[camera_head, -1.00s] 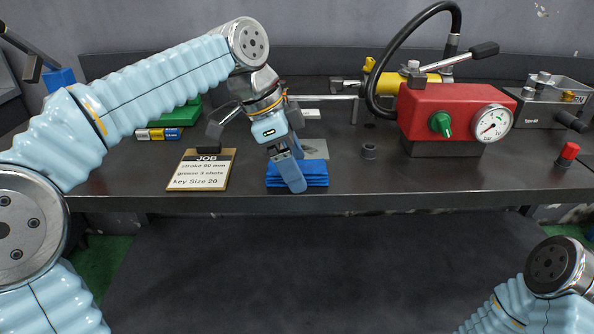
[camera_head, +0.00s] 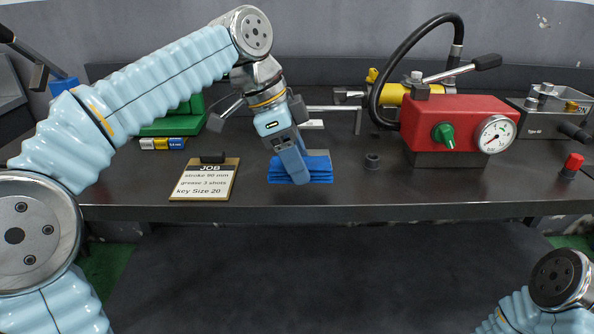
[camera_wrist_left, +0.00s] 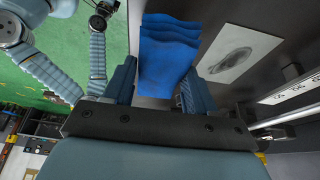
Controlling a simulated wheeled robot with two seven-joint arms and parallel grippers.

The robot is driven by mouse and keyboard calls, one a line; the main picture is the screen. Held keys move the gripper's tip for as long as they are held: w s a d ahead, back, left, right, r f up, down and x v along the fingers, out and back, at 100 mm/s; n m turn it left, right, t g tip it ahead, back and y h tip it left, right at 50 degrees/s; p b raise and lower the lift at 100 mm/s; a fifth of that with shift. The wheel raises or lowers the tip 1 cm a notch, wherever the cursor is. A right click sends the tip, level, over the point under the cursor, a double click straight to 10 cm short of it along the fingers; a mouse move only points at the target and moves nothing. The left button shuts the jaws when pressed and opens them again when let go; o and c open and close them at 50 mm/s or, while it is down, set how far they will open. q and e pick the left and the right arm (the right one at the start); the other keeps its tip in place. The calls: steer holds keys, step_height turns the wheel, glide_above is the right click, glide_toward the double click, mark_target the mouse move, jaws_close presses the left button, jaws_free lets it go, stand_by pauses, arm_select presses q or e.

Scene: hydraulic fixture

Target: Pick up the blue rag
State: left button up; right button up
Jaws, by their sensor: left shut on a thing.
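The blue rag (camera_head: 318,168) is a folded stack near the front edge of the dark workbench. My left gripper (camera_head: 298,178) points down at it from above, with the near finger in front of the rag's front side. In the left wrist view the rag (camera_wrist_left: 168,50) lies between the two fingers of the left gripper (camera_wrist_left: 157,88), which is shut on it. The rag still appears to be at bench level. The far finger is hidden in the head view. Only part of my right arm shows at the lower right; its gripper is out of view.
A JOB board (camera_head: 204,180) lies left of the rag. A small dark ring (camera_head: 372,161) stands to its right. A red pump unit (camera_head: 458,122) with gauge and black hose is farther right. A metal rod crosses behind the gripper. A grey printed plate (camera_wrist_left: 236,52) lies beside the rag.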

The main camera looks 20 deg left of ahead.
arm_select(q)
steer(key=s+d+r, duration=0.3)
steer(key=s+r, duration=0.7)
steer(key=s, duration=0.3)
steer(key=shift+s+d, duration=0.3)
steer(key=shift+r, duration=0.1)
